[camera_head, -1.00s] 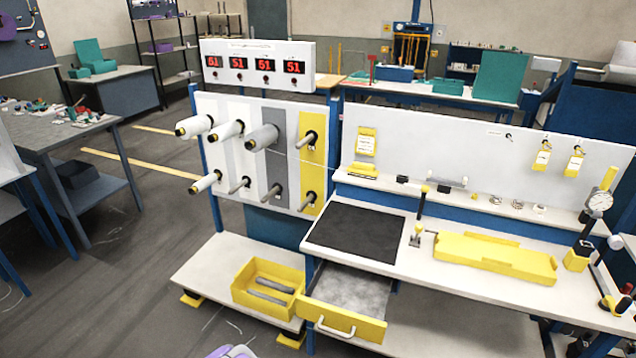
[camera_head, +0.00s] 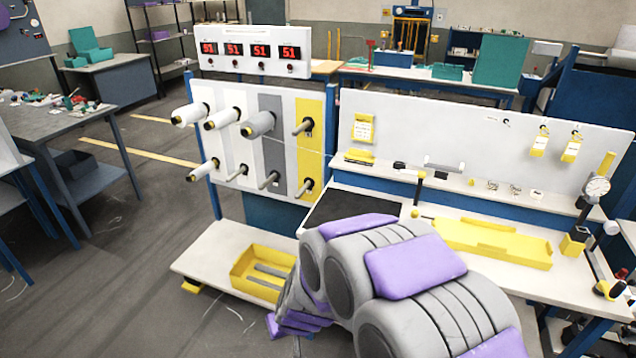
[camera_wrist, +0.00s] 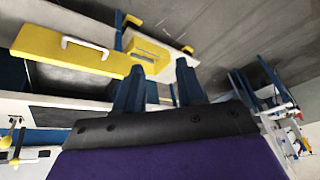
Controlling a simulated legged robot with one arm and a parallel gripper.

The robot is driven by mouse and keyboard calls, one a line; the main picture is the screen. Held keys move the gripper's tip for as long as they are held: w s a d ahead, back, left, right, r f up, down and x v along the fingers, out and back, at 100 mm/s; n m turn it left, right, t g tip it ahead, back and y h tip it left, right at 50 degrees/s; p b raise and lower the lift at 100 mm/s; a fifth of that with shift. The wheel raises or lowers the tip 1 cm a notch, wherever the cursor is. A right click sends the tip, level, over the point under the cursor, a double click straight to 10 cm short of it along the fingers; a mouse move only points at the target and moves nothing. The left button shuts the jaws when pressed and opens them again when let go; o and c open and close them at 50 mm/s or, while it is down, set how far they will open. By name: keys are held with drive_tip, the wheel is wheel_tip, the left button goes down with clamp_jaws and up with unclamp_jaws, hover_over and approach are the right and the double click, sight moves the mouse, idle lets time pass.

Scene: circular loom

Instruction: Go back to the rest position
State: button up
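In the wrist view my gripper (camera_wrist: 159,70) has two dark blue fingers standing apart with nothing between them, so it is open and empty. In the head view my grey and purple arm (camera_head: 400,270) fills the lower middle and right; I cannot make out the fingers there. The yellow-fronted drawer (camera_wrist: 75,52) with a white handle shows at the upper left of the wrist view, apart from the fingers. My arm hides it in the head view. The yellow bin (camera_head: 242,268) holds grey rods on the low white platform; it also shows in the wrist view (camera_wrist: 148,47).
The peg panel (camera_head: 228,150) carries several rollers below red number displays (camera_head: 250,50). The workbench (camera_head: 360,189) holds a black mat (camera_head: 350,205), partly hidden by my arm, and a yellow tray (camera_head: 490,243). A dial gauge (camera_head: 597,187) stands at the right. Floor at left is open.

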drive_tip(key=s+d+r+m+g+h, duration=0.1)
drive_tip(key=s+d+r+g, duration=0.1)
drive_tip(key=s+d+r, duration=0.3)
drive_tip(key=s+d+r+m+g+h, duration=0.1)
drive_tip(key=s+d+r+m+g, duration=0.1)
drive_tip(key=s+d+r, duration=0.4)
drive_tip(key=s+d+r+m+g+h, duration=0.1)
drive_tip(key=s+d+r, duration=0.4)
drive_tip(key=s+d, duration=0.6)
drive_tip(key=s, duration=0.6)
drive_tip(key=shift+d+r+m+g, duration=0.2)
drive_tip(key=shift+r+m+g, duration=0.15)
drive_tip(key=shift+m+g, duration=0.05)
drive_tip(key=shift+a, duration=0.15)
